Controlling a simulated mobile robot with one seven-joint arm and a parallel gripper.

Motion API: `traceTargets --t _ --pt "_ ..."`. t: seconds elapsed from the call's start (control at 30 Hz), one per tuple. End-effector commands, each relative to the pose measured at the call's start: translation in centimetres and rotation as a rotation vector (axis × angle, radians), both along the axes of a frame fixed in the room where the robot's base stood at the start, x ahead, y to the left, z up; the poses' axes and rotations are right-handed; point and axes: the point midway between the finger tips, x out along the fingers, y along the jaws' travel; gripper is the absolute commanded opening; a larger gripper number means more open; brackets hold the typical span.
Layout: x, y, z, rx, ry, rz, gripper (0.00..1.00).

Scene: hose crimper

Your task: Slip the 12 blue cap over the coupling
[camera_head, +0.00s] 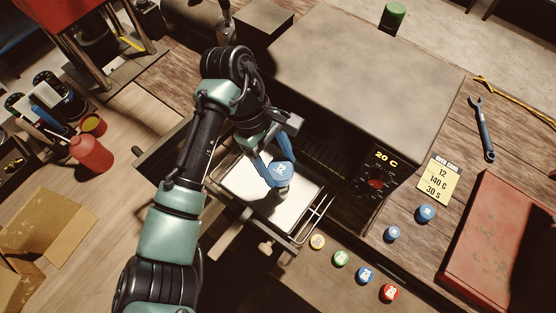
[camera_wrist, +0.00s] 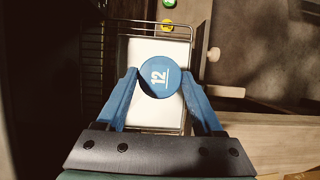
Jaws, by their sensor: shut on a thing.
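The blue cap (camera_head: 281,173) marked 12 is between the two blue fingers of my gripper (camera_head: 274,165), top face up. The wrist view shows the same cap (camera_wrist: 159,77) gripped from both sides by my gripper (camera_wrist: 161,80). The cap is over a white plate (camera_head: 246,184) on the wire rack pulled out of the oven. A small dark piece shows just under the cap in the head view, probably the coupling (camera_head: 283,190). The cap hides most of it, and I cannot tell how far the cap sits over it. In the wrist view the coupling is hidden.
The oven (camera_head: 365,75) stands behind the rack, its display reading 20 C. A note (camera_head: 438,182) reads 12, 140 C, 30 s. Yellow (camera_head: 317,242), green (camera_head: 341,257), blue (camera_head: 366,275) and red (camera_head: 389,292) caps line the front. A wire rack rail (camera_head: 318,215) stands right of the plate.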

Motion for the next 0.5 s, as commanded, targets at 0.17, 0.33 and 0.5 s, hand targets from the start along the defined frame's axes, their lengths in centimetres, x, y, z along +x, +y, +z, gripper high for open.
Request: traceTargets --t 0.17,0.33,0.5 --pt "0.0 0.0 0.0 0.000 -0.001 0.004 0.18" --pt "0.0 0.0 -0.4 -0.001 -0.001 0.003 0.18" --pt "0.0 0.0 -1.1 0.000 -0.002 0.002 0.18"
